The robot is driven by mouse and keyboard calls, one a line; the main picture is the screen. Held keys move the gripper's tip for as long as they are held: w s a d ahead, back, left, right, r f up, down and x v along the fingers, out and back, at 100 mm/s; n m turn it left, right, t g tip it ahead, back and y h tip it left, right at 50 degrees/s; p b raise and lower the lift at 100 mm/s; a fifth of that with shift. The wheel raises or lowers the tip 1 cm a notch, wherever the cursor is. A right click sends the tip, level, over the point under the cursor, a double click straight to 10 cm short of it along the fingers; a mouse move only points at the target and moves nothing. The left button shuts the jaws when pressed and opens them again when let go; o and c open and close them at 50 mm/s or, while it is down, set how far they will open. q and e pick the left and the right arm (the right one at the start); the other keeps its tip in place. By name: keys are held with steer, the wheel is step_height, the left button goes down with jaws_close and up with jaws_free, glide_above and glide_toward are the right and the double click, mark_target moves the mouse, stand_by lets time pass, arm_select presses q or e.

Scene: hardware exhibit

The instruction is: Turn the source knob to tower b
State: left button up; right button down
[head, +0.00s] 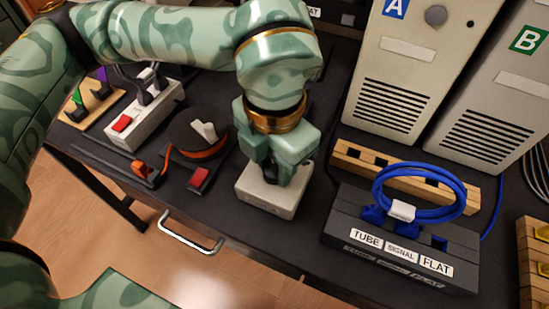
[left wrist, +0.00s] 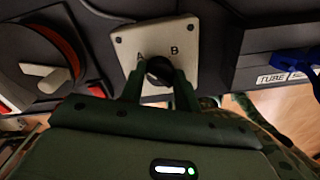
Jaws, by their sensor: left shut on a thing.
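The source selector is a pale box (head: 262,195) near the front edge of the dark table. Its top plate (left wrist: 184,35) shows the letters A and B in the left wrist view. The round dark source knob (left wrist: 160,70) sits below the letters. My left gripper (left wrist: 160,82) is shut on the knob from above; in the head view the gripper (head: 281,176) hides most of it. The knob's pointing direction cannot be made out. Tower A (head: 416,60) and tower B (head: 497,95) stand at the back right. My right gripper is not in view.
A dark block labelled TUBE, SIGNAL, FLAT (head: 400,250) with a coiled blue cable (head: 455,190) stands to the right. A black round device with an orange band (head: 200,140) and a power strip (head: 125,122) are to the left. A metal handle (head: 190,233) is on the table front.

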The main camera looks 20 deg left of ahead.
arm_select(q)
steer(key=shift+m, duration=0.3)
steer(key=m, duration=0.2)
steer(key=shift+m+p, duration=0.3)
steer(key=shift+m, duration=0.1)
steer(key=m, duration=0.2)
steer(key=shift+m, duration=0.4)
steer(key=m, duration=0.3)
steer(key=shift+m+p, duration=0.3)
steer(key=shift+p, duration=0.05)
steer(key=m, duration=0.2)
steer(key=shift+m, duration=0.3)
steer(key=m, duration=0.2)
steer(key=shift+m+p, duration=0.3)
steer(key=shift+m, duration=1.5)
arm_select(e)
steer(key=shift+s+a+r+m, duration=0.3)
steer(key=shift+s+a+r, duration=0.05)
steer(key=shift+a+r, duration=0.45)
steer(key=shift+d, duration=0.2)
